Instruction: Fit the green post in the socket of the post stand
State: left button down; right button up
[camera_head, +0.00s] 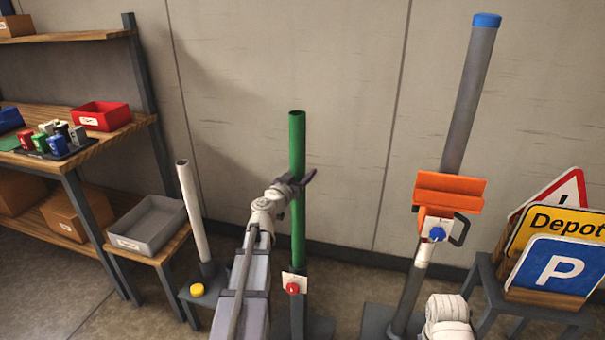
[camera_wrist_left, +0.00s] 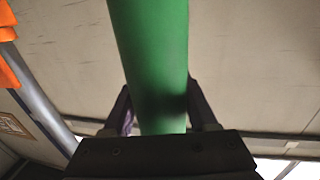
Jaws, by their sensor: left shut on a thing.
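The green post (camera_head: 297,140) stands upright near the middle of the head view. My left gripper (camera_head: 302,183) is shut around it at about mid-height. In the left wrist view the green post (camera_wrist_left: 155,60) runs between the two fingers. The dark post stand (camera_head: 297,315) is directly below, with a white label and a red knob (camera_head: 292,288) on its front. The post's lower end meets the stand at the label. I cannot tell how deep it sits in the socket. My right gripper is out of view.
Left of it stands a white post (camera_head: 190,210) in a stand with a yellow knob (camera_head: 197,290). Right of it is a tall grey post (camera_head: 468,100) with an orange bracket (camera_head: 449,192). Signs (camera_head: 558,265) stand at far right, a grey tray (camera_head: 147,226) at left.

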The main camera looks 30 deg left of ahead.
aim_at(295, 206)
pick_arm(q)
notch_tip(295, 206, down, 9)
jog(key=b, duration=0.8)
dwell(0.7)
jog(key=shift+c, duration=0.6)
grip_release()
jog(key=s, duration=0.8)
jog(key=shift+d, duration=0.2)
jog(key=shift+w, duration=0.1)
